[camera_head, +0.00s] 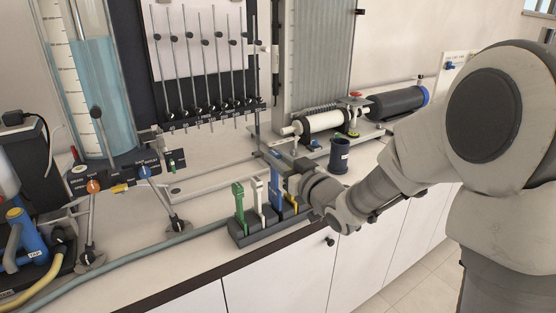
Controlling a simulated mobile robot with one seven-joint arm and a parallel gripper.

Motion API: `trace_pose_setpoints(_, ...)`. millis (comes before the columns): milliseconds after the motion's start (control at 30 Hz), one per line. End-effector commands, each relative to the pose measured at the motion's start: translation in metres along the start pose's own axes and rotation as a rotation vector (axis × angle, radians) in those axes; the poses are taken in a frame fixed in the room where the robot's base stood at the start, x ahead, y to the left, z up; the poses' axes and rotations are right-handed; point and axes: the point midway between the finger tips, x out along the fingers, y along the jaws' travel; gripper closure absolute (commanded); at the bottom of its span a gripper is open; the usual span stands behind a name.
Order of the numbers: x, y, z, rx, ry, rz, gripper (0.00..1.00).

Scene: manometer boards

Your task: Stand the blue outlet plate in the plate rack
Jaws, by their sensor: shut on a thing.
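My gripper (279,179) reaches in from the right and is shut on the upper part of the blue plate. The wrist hides some of the plate and the rack's right end. A green plate (238,207) stands at the rack's left end.
A dark blue cup (339,155) stands behind my wrist. The manometer board (203,55) rises behind. The counter's dark front edge (215,272) runs close before the rack.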

Motion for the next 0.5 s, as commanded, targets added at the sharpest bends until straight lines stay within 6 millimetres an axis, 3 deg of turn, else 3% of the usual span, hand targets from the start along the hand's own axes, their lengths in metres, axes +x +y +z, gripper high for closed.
trace_pose_setpoints(500,0.0001,0.0001,0.0058,-0.001,0.001,0.0,1.0)
